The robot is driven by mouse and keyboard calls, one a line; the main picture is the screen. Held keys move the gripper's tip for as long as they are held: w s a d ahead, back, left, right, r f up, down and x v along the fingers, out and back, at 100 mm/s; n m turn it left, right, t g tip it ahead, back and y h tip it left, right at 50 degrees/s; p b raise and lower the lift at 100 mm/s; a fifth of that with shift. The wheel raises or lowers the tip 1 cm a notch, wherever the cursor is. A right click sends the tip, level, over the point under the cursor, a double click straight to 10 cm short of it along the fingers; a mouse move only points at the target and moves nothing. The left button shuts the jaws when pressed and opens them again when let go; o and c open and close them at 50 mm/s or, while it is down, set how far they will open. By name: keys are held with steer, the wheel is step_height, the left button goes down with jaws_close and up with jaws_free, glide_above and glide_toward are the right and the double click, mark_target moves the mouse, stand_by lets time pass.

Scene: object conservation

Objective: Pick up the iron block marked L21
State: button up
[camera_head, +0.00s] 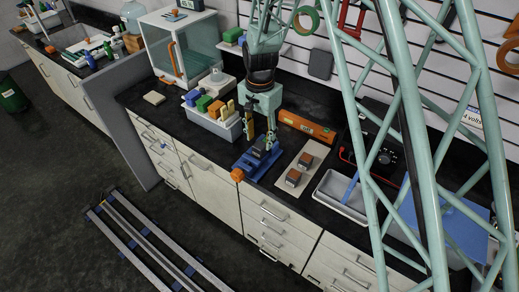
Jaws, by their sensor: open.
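My gripper (258,137) points down over a blue vise (247,163) with an orange knob (237,175) on the black bench. Its fingers are apart, above and around a small dark block (262,145) at the vise; I cannot tell whether they touch it. Two dark blocks with brownish tops, one farther back (305,160) and one nearer (293,177), lie on a beige mat (284,187) to the right of the vise. No L21 mark is readable on any block.
A bin of colored blocks (226,130) stands left of my gripper. An orange level (307,125) lies behind it. A white tray (335,205) and a black-and-red power supply (378,158) are to the right. A glass cabinet (178,45) stands back left.

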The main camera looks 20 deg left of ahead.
mark_target(259, 144)
steer(key=shift+f, duration=0.1)
steer(key=shift+a+f+p, duration=0.1)
steer(key=shift+f+p, duration=0.2)
steer(key=shift+f, duration=2.2)
steer(key=shift+c, duration=0.4)
steer(key=c, duration=1.3)
steer(key=shift+r, duration=1.8)
steer(key=s+d+b, duration=0.1)
steer(key=s+d, duration=0.2)
steer(key=s, duration=0.4)
steer(key=s+d+r+b, duration=0.1)
steer(key=s+d, duration=0.3)
steer(key=s, duration=0.3)
steer(key=shift+d+r, duration=0.25)
steer(key=shift+d, duration=0.05)
